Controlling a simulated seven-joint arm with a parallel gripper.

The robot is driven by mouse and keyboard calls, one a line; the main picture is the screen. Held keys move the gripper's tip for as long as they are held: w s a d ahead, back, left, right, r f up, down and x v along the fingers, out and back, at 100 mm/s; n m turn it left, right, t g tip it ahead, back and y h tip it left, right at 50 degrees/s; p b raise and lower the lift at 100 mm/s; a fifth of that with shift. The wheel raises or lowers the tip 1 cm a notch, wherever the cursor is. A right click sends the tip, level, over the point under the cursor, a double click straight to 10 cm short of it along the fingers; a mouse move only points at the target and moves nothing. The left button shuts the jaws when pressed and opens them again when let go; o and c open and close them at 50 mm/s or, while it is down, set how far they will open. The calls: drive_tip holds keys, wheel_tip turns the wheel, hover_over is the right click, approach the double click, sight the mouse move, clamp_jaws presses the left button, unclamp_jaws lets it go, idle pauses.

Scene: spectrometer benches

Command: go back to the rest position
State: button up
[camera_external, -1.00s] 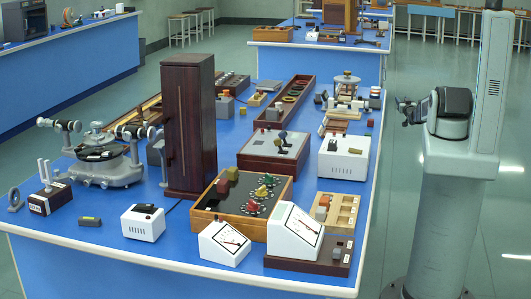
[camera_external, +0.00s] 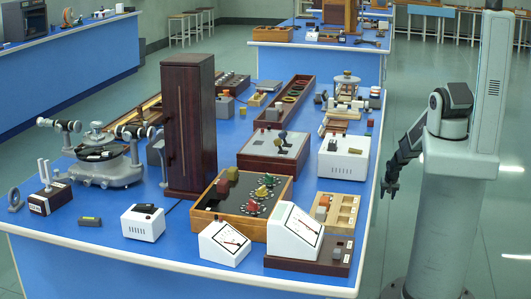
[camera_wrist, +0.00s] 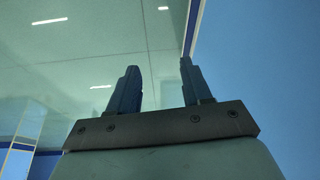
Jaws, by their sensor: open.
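My gripper (camera_external: 389,187) hangs low beside my column in the external view, just off the right edge of the blue bench. It points downward and holds nothing. In the wrist view my gripper (camera_wrist: 158,80) shows two dark fingers standing well apart, with only the floor and the blue bench side behind them. No object lies between the fingers.
Open floor (camera_external: 420,80) lies behind my arm.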

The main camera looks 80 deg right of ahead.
drive_tip(key=w+a+y, duration=0.3)
drive_tip(key=w+a, duration=0.2)
drive_tip(key=a, duration=0.8)
drive_tip(key=w+a+y, duration=0.3)
drive_tip(key=w+a, duration=0.1)
drive_tip(key=a, duration=0.8)
drive_tip(key=s+a+r+n+g, duration=0.2)
drive_tip(key=s+a+n, duration=0.1)
drive_tip(key=a+n, duration=0.2)
drive_tip(key=s+a+r+n+g+h, duration=0.1)
drive_tip(key=s+a+r+n+g, duration=0.2)
drive_tip(key=a, duration=0.6)
drive_tip(key=s+a+r+n+g+h, duration=0.1)
drive_tip(key=s+a+r+n+g, duration=0.1)
drive_tip(key=s+a+n, duration=0.2)
drive_tip(key=shift+s+a+r+n+g, duration=0.2)
drive_tip(key=shift+s+a+n+g, duration=0.1)
drive_tip(key=shift+a+n, duration=1.6)
drive_tip(key=shift+d, duration=0.25)
